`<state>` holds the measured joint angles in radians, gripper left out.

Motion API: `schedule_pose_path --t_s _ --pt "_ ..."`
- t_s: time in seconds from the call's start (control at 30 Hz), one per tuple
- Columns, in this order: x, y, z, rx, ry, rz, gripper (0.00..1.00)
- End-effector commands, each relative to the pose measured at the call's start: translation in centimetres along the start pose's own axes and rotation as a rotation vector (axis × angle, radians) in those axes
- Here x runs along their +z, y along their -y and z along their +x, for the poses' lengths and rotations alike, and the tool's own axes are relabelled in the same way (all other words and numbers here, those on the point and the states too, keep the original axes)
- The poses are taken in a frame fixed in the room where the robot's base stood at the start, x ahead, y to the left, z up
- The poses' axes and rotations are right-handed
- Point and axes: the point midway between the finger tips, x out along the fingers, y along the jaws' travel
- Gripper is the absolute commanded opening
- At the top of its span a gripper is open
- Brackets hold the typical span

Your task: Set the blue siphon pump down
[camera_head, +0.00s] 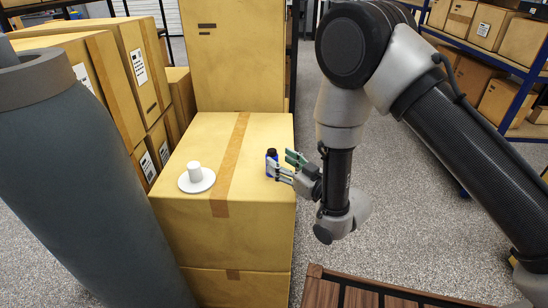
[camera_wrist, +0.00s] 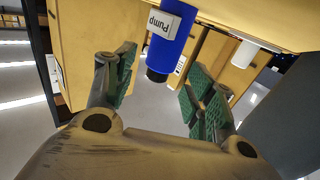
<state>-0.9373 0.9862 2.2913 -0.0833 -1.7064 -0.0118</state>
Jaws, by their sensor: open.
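The blue siphon pump (camera_head: 271,163) stands upright on top of a cardboard box (camera_head: 180,227), near its right edge. In the wrist view the pump (camera_wrist: 174,45) appears upside down, with a white label reading "Pump" and a dark cap. My gripper (camera_head: 282,164) reaches in from the right at the pump. In the wrist view my gripper (camera_wrist: 160,80) is open, with a green-padded finger on each side of the pump and gaps showing between. The pump's base meets the box top.
A white disc (camera_head: 197,184) with a white cylinder (camera_head: 194,171) on it sits left on the same box top. A tall box (camera_head: 235,55) stands behind, and stacked boxes (camera_head: 125,60) stand at left. A brown slatted pallet (camera_head: 345,293) lies on the floor at the front.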

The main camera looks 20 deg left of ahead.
Motion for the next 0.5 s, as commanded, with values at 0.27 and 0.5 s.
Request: schedule_pose_path --t_s 0.27,0.5 --pt "0.1 0.0 -5.8 0.0 0.003 0.001 0.54" --pt "0.0 0.0 -7.5 0.0 0.0 0.0 0.54"
